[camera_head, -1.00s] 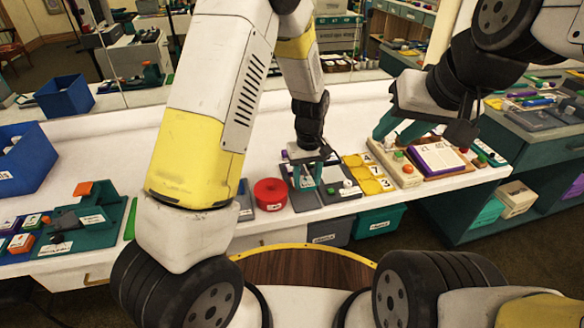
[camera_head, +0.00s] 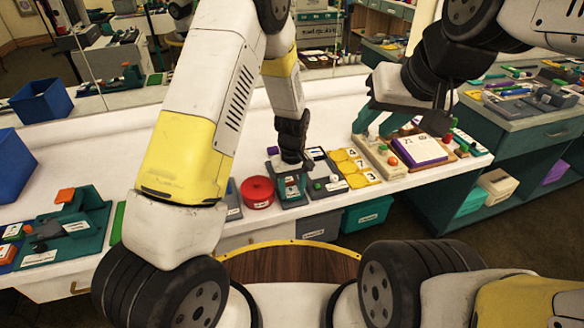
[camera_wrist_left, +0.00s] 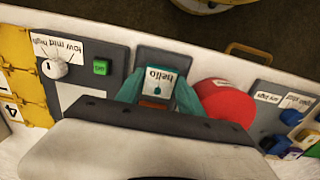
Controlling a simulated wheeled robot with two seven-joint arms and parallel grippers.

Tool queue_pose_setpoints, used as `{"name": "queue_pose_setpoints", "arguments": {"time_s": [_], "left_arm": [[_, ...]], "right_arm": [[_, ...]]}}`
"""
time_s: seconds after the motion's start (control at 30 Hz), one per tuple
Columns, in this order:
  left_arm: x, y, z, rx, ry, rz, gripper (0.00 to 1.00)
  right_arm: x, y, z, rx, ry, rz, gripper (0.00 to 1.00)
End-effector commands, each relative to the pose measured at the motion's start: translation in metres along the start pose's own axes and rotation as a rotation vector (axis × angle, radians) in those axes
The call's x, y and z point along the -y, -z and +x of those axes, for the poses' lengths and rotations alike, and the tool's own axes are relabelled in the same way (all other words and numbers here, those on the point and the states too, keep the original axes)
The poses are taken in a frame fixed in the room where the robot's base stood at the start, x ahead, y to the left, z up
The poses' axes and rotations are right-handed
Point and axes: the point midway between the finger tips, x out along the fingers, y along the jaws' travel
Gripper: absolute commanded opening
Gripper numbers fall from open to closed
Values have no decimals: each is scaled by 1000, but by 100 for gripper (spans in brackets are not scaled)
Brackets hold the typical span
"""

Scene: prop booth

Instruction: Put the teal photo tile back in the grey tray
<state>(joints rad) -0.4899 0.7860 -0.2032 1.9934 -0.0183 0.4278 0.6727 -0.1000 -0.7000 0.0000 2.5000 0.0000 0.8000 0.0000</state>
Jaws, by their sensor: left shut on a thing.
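The teal photo tile, with a white "hello" label (camera_wrist_left: 160,82), is between the fingers of my left gripper (camera_wrist_left: 158,92) in the left wrist view. My left gripper (camera_head: 291,186) is shut on it, low over the grey tray (camera_wrist_left: 165,58). In the head view the tray (camera_head: 294,204) shows around and below the fingers. I cannot tell whether the tile touches the tray floor. My right gripper (camera_head: 376,130) is open and empty, above the cream button panel at the right.
A red round tin (camera_head: 257,191) stands close to the tray's left. A grey panel with a dial and green button (camera_wrist_left: 85,65) is on its other side. Yellow number tiles (camera_head: 354,167) lie further right. Teal (camera_head: 367,213) and grey bins hang below the table's front edge.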

Motion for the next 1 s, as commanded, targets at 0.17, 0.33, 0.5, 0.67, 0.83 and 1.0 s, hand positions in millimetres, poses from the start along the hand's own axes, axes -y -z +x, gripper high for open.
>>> {"name": "queue_pose_setpoints", "arguments": {"time_s": [0.17,0.33,0.5,0.67,0.83,1.0], "left_arm": [[0,0,0,0,0,0,5],[0,0,0,0,0,0,5],[0,0,0,0,0,0,70],[0,0,0,0,0,0,70],[0,0,-2,-1,-1,0,70],[-1,1,-23,-4,-3,1,70]], "right_arm": [[0,0,0,0,0,0,36],[0,0,0,0,0,0,36],[0,0,0,0,0,0,36],[0,0,0,0,0,0,36],[0,0,0,0,0,0,36],[0,0,0,0,0,0,36]]}}
